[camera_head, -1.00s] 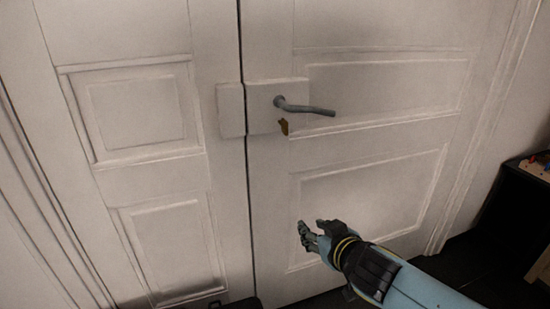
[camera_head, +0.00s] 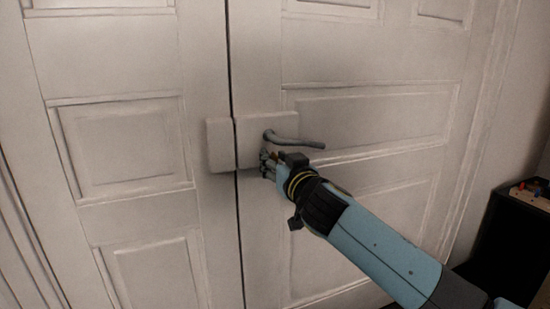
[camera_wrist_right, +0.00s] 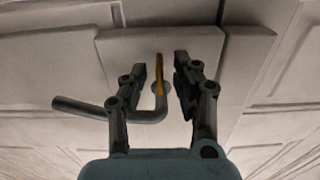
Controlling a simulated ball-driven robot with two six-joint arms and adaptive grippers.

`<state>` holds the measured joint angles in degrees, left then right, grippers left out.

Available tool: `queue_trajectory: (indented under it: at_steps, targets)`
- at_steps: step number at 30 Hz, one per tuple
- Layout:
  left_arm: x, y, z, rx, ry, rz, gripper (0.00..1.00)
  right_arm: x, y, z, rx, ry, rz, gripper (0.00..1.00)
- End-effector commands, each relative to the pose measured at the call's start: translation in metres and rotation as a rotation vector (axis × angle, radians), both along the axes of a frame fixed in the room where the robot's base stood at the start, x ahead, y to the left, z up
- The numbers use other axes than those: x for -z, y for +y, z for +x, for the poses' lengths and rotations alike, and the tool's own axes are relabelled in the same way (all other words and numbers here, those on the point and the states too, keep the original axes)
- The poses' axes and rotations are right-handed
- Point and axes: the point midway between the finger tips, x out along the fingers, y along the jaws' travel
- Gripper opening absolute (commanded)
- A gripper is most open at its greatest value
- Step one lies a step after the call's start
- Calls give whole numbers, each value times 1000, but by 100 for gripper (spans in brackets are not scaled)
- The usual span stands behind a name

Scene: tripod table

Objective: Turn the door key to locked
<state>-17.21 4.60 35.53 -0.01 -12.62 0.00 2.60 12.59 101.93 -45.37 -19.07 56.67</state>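The brass key (camera_wrist_right: 159,72) shows edge-on at the lock plate (camera_wrist_right: 220,60) in the right wrist view. My right gripper (camera_wrist_right: 161,68) is open, with one finger on each side of the key and a visible gap to both. In the head view my right gripper (camera_head: 268,160) is at the lock plate (camera_head: 285,122), just below the grey door handle (camera_head: 300,142), and mostly hides the key. The handle (camera_wrist_right: 85,107) also shows in the wrist view, bending past the left finger. My left gripper is out of view.
The white panelled double door (camera_head: 370,115) is shut, with a narrow dark gap between its leaves. A second plate (camera_head: 220,145) sits on the left leaf. A dark cabinet (camera_head: 505,245) with small items on top stands at the right.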

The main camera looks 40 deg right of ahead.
Motion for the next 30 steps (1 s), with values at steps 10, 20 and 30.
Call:
queue_trajectory:
  at_steps: [10, 20, 30]
  targets:
    - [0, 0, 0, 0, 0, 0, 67, 0, -1, 6, 0, 1, 0, 29]
    - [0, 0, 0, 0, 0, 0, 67, 1, -1, 5, 0, 1, 0, 0]
    - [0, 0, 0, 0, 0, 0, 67, 1, -1, 5, 0, 7, -23, 0]
